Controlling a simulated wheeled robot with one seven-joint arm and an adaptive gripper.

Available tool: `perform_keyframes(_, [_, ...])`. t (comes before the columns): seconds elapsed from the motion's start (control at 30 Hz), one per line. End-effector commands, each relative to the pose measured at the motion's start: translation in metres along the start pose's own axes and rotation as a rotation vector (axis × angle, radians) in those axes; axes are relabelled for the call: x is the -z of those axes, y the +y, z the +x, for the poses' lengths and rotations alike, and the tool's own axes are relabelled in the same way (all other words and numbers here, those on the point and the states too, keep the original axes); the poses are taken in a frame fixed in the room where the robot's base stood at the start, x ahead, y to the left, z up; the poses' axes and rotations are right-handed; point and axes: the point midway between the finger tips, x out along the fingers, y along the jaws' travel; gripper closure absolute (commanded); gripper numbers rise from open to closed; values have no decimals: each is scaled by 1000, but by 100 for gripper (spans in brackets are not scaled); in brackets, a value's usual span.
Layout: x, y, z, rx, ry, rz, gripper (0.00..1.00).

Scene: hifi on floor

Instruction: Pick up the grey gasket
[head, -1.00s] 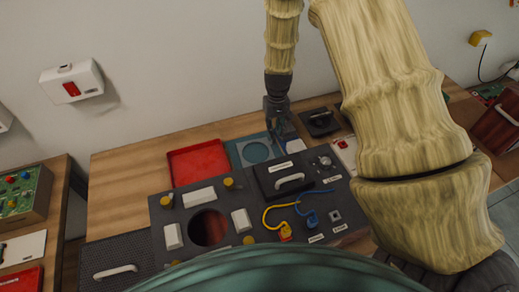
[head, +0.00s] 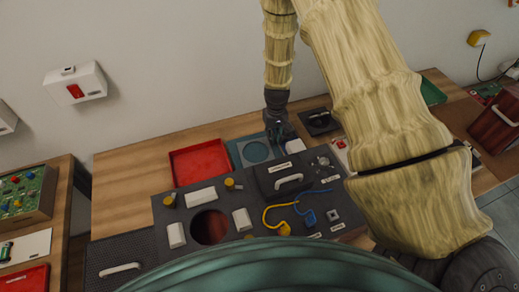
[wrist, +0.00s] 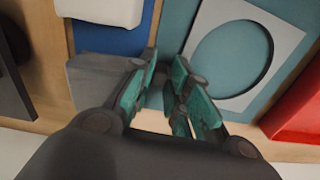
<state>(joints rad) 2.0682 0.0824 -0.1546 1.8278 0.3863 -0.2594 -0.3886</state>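The grey gasket (wrist: 271,45) is a flat square plate with a large round hole. It lies on a teal tray (wrist: 172,32), to the right of my gripper in the wrist view. In the head view the gasket (head: 257,152) lies just left of my gripper (head: 275,130). In the wrist view my gripper (wrist: 163,68) has its teal fingers apart and nothing is seen held between them. The fingers are near the tray's edge, beside the gasket and not around it. I cannot tell their height above the tray.
A red tray (head: 199,161) stands left of the teal tray. A dark tray (head: 318,120) is to the right. In front is a dark panel (head: 265,215) with a handled lid, cables and a round opening. A grey block (wrist: 92,75) is close to my left finger.

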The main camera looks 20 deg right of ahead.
Motion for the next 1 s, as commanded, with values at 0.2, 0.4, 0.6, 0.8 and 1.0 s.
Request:
perform_keyframes(0.2, [0, 0, 0, 0, 0, 0, 100])
perform_keyframes(0.4, [0, 0, 0, 0, 0, 0, 100])
perform_keyframes(0.6, [1, 0, -7, 0, 2, -1, 100])
perform_keyframes(0.8, [1, 0, -29, 0, 3, 0, 100])
perform_keyframes(1.0, [2, 0, -64, 0, 5, 0, 100])
